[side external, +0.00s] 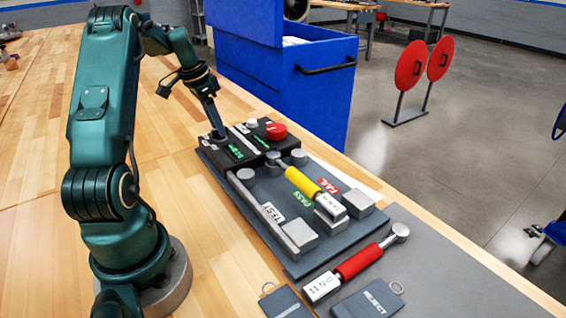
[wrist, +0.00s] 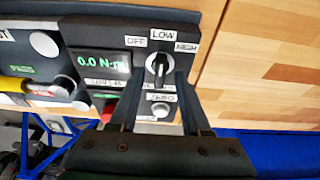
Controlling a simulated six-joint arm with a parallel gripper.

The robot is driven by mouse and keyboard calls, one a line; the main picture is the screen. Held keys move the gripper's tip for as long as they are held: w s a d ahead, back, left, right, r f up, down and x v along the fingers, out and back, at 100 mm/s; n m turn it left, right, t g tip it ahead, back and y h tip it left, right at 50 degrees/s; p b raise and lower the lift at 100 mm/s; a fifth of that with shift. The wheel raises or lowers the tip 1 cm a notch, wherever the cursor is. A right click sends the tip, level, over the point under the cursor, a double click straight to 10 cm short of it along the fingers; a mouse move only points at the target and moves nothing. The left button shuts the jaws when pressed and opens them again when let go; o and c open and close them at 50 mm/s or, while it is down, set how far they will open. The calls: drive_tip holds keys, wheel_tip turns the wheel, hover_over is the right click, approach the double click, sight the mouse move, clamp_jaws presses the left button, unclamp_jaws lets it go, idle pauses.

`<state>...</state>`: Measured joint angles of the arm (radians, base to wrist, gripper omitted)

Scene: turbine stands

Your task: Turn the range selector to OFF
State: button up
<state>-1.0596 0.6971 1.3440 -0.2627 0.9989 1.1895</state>
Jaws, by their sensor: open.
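The pointer looks turned roughly toward LOW. My gripper (wrist: 160,74) is open, with one finger on each side of the knob; I cannot tell whether they touch it. In the side view my gripper (side external: 218,132) is down at the near left end of the tester box (side external: 238,153) and hides the knob.
The display (wrist: 101,65) reads 0.0 N·m. A ZERO button (wrist: 160,109) sits below the knob. A red button (side external: 276,131) stands on the box. A yellow-handled wrench (side external: 303,182) lies on the stand; a red-handled one (side external: 358,262) lies in front. A blue cabinet (side external: 300,85) stands behind.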

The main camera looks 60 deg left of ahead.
drive_tip(key=shift+w+f, duration=0.15)
drive_tip(key=shift+f, duration=0.45)
clamp_jaws()
drive_tip(key=n+y, duration=0.1)
drive_tip(key=n, duration=0.3)
drive_tip(key=shift+d, duration=0.1)
drive_tip(key=n, duration=0.4)
drive_tip(key=shift+g+y, duration=0.3)
drive_tip(key=shift+y, duration=0.1)
drive_tip(key=shift+o, duration=0.4)
unclamp_jaws()
drive_tip(key=shift+o, duration=0.8)
